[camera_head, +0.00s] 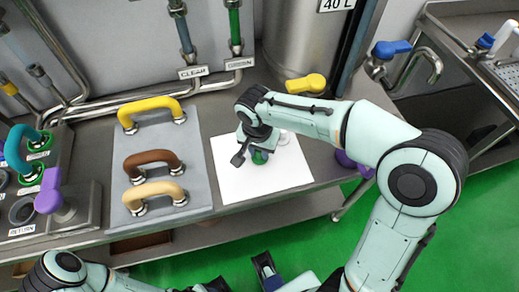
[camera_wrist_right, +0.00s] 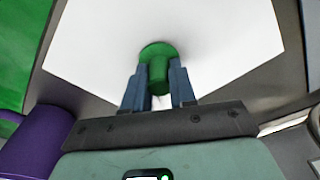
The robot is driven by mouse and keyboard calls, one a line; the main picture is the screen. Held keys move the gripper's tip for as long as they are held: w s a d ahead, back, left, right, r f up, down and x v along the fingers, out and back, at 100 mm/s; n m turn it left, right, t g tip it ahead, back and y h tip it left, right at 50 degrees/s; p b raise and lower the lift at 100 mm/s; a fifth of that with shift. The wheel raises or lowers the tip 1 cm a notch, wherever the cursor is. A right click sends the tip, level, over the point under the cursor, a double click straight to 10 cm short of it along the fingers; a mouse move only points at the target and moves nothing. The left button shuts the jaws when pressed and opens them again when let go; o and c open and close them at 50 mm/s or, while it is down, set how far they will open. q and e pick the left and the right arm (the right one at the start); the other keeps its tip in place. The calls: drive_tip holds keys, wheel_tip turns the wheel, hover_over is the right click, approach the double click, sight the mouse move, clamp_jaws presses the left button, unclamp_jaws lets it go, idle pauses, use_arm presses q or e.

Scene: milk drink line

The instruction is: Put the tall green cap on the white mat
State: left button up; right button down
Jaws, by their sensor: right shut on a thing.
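The tall green cap (camera_head: 260,157) is a round green disc with a narrower stem, and it is over the white mat (camera_head: 235,185). My right gripper (camera_head: 252,150) is shut on it. In the right wrist view the cap's stem (camera_wrist_right: 159,76) sits between the two blue-grey fingers, with the white mat (camera_wrist_right: 225,60) behind it. The cap is at or just above the mat; I cannot tell whether it touches. My left gripper (camera_head: 264,268) shows partly at the bottom edge, away from the table, and its opening is unclear.
A grey mat (camera_head: 195,195) with yellow (camera_head: 150,105), brown (camera_head: 150,156) and tan handles lies left of the white mat. A yellow-handled valve (camera_head: 306,84) and a steel tank (camera_head: 300,40) stand behind. Purple (camera_head: 350,160) shows at the right. The white mat's front is clear.

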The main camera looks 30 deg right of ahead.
sight(258, 161)
drive_tip(key=shift+f, duration=0.15)
drive_tip(key=c, duration=1.3)
unclamp_jaws()
drive_tip(key=shift+f, duration=0.1)
drive_tip(key=shift+c, duration=0.2)
drive_tip(key=o, duration=0.4)
drive_tip(key=shift+r, duration=0.6)
drive_tip(key=r, duration=0.3)
drive_tip(key=r+p, duration=0.1)
drive_tip(key=r, duration=0.3)
drive_tip(key=s+a+r+p, duration=0.1)
drive_tip(key=r, duration=0.3)
drive_tip(key=shift+r, duration=0.1)
